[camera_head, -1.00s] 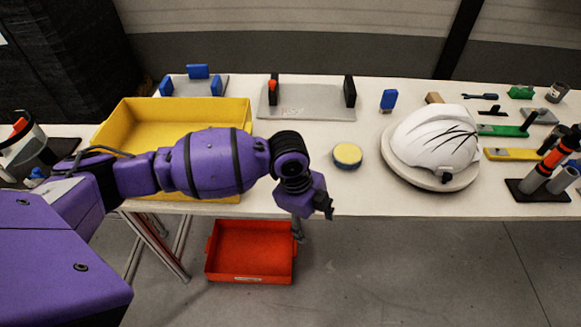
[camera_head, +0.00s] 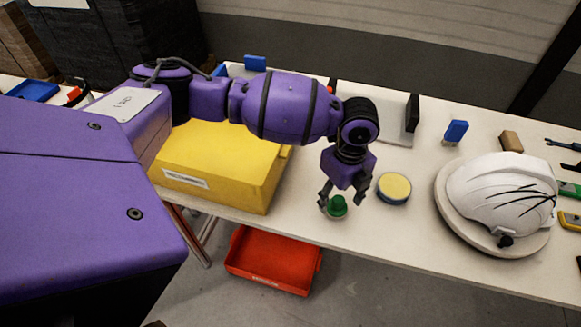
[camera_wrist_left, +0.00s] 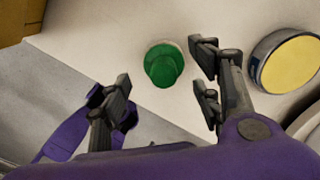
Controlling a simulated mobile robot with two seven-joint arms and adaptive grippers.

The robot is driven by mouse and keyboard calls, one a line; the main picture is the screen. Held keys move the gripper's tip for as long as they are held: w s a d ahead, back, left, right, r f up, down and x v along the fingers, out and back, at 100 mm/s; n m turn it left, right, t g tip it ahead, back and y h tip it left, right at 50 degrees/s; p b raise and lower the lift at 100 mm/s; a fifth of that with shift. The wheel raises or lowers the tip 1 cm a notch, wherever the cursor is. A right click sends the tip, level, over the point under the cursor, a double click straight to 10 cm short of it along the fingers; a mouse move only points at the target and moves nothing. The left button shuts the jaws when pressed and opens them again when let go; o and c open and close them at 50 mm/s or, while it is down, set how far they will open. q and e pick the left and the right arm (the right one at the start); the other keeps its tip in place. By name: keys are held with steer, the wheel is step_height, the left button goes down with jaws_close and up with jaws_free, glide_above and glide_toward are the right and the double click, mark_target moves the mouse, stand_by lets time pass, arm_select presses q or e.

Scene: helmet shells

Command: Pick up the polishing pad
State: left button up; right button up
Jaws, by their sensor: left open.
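A small green knob on a pale round base, which looks like the polishing pad (camera_head: 337,206), lies near the table's front edge. My left gripper (camera_head: 342,200) points down over it, fingers apart and empty. In the left wrist view the green pad (camera_wrist_left: 163,65) shows just ahead of the gap of the left gripper (camera_wrist_left: 163,86), nearer the right finger; contact is not visible. A round disc with a yellow top and dark side (camera_head: 394,188) lies just right of the gripper; it also shows in the wrist view (camera_wrist_left: 291,63). My right gripper is out of view.
A yellow crate (camera_head: 225,172) stands left of the gripper, partly behind my arm. A white helmet shell (camera_head: 500,192) rests on a round stand (camera_head: 450,212) to the right. A blue block (camera_head: 455,131) stands farther back. A red bin (camera_head: 272,262) is on the floor below.

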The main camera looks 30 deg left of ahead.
mark_target(338, 200)
arm_select(q)
step_height(338, 200, down, 3)
steer(key=shift+f, duration=0.15)
steer(key=c, duration=1.2)
steer(key=shift+r, duration=0.55)
step_height(338, 200, up, 2)
steer(key=shift+w+r, duration=0.1)
steer(key=shift+r, duration=0.1)
steer(key=s+d+r, duration=0.1)
steer(key=d+r, duration=0.2)
steer(key=d, duration=0.1)
steer(key=s+d+r, duration=0.1)
steer(key=d+r, duration=0.2)
steer(key=d, duration=0.2)
steer(key=s+d+r, duration=0.2)
steer(key=d+r, duration=0.1)
steer(key=d, duration=0.1)
steer(key=shift+s+d+r, duration=0.1)
steer(key=shift+d+r, duration=0.2)
steer(key=shift+r, duration=0.1)
